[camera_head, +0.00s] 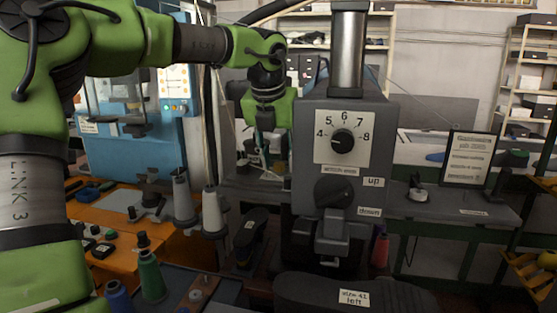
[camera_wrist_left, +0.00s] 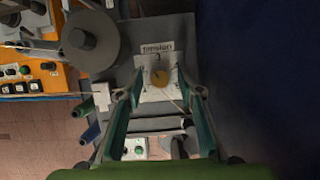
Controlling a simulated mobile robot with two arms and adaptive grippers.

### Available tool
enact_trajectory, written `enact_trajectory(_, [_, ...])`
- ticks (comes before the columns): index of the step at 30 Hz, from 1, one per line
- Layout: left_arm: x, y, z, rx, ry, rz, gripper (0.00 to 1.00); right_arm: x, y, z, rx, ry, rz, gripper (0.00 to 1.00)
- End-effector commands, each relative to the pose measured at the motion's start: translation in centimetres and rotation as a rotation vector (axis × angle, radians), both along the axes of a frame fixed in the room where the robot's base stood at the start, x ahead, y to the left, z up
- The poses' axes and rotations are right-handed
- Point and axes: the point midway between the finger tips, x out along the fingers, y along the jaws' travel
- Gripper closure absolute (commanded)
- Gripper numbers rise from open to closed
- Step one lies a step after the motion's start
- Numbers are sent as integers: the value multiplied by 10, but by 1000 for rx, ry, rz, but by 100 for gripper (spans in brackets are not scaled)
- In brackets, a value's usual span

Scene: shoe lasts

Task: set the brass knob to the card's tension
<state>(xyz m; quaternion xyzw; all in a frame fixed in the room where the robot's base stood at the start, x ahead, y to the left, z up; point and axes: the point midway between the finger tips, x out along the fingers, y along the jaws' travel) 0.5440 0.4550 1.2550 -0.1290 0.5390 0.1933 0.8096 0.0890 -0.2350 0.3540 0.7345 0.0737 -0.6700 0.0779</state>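The brass knob (camera_wrist_left: 160,78) sits on a pale plate under a label reading "tension" in the left wrist view. I cannot make it out in the head view. My left gripper (camera_wrist_left: 160,95) is open, its two green fingers on either side of the plate with nothing between them. In the head view, my left gripper (camera_head: 264,140) points down just left of the grey machine (camera_head: 300,180). A framed card (camera_head: 468,158) stands on the bench at right; its text is too small to read. My right gripper is not in view.
The machine's front has a black knob (camera_head: 342,141) on a dial numbered 4 to 8, and a lever knob (camera_head: 333,191) marked up and down. Thread cones (camera_head: 213,209) stand at left. A dark shoe last (camera_head: 340,293) labelled left lies in front.

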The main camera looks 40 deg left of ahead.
Motion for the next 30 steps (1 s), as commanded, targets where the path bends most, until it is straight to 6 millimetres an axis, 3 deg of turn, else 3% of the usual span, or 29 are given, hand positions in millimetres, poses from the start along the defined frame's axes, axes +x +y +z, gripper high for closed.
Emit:
enact_trajectory(8, [-3,-2,8,-1,0,0,66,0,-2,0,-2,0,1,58])
enact_trajectory(21, [-32,-17,88,-1,-3,-1,66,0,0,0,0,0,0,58])
enact_trajectory(30, [-41,-21,110,0,0,0,66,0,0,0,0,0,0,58])
